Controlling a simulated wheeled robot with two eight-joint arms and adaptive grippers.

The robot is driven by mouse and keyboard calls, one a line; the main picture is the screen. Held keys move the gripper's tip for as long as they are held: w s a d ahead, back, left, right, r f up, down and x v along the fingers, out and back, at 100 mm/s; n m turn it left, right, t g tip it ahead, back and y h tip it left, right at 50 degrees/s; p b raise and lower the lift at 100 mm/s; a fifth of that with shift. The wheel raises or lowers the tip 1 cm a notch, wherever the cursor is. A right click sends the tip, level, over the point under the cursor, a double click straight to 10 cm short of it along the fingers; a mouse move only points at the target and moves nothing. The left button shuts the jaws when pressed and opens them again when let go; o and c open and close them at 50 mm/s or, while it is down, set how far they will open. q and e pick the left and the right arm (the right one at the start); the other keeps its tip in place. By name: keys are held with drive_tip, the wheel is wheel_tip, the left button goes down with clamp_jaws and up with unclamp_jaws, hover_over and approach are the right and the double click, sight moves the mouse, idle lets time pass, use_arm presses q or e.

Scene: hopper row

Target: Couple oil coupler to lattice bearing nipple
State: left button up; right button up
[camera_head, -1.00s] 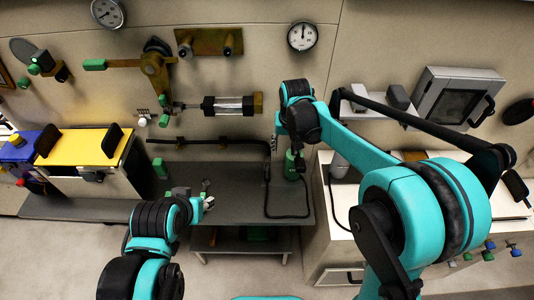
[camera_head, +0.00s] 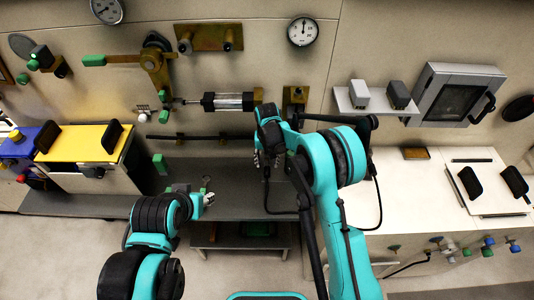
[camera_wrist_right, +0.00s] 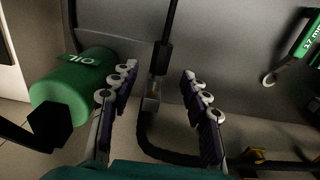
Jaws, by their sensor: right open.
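My right gripper (camera_head: 267,160) is open in front of the wall above the bench. In the right wrist view its fingers (camera_wrist_right: 157,72) stand on either side of a slim black sleeve (camera_wrist_right: 162,58) with a metal end (camera_wrist_right: 152,98), which I take for the oil coupler. A gap shows on both sides. The metal end meets a curved black pipe (camera_wrist_right: 150,135); whether they are joined, I cannot tell. The green cylinder marked OIL (camera_wrist_right: 75,88) lies beside the left finger. My left gripper (camera_head: 206,200) is low over the bench, its jaws unclear. I cannot identify the lattice bearing nipple.
A black pipe (camera_head: 195,138) runs along the wall. A black hose (camera_head: 280,212) loops over the bench (camera_head: 90,207). A white counter (camera_head: 400,190) stands right.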

sight(267, 169)
drive_tip(key=shift+f, duration=2.4)
clamp_jaws()
